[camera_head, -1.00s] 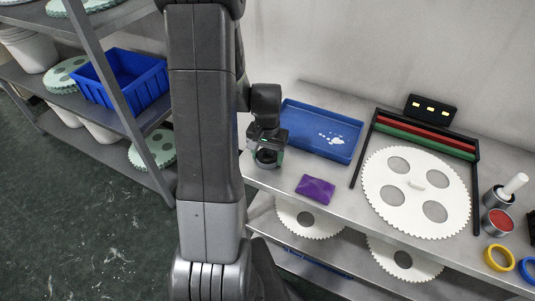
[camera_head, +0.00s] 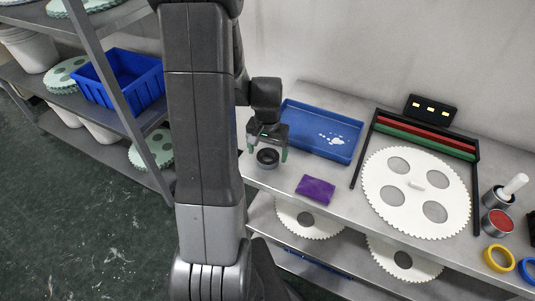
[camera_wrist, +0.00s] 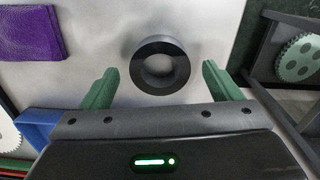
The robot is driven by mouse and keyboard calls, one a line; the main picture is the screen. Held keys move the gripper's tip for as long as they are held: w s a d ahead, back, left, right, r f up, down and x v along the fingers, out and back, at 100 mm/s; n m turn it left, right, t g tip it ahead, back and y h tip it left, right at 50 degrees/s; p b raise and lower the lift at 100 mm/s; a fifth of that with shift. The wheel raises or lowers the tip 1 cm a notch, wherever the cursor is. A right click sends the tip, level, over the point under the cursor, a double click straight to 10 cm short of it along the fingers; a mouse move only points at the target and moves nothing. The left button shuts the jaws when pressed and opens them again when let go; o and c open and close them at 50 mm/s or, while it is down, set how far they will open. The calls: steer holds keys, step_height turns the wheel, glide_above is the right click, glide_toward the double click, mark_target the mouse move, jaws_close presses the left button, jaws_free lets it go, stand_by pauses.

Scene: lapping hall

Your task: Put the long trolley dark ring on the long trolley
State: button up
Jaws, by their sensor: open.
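A dark ring (camera_head: 267,158) lies flat on the grey trolley top (camera_head: 333,210) near its left end. In the wrist view the dark ring (camera_wrist: 160,65) sits just beyond and between the two green fingertips, with its round hole showing the pale surface. My gripper (camera_head: 268,150) is open right above the ring. In the wrist view my gripper (camera_wrist: 160,88) shows its fingers spread wide on either side, holding nothing.
A blue tray (camera_head: 322,130) stands behind the ring, and a purple cloth (camera_head: 316,189) lies to its right. A large white toothed disc (camera_head: 415,190) in a black frame, cans and coloured rings fill the right side. A shelf rack (camera_head: 88,50) stands at the left.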

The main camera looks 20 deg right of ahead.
step_height(320, 180, up, 10)
stand_by(0.4)
stand_by(1.1)
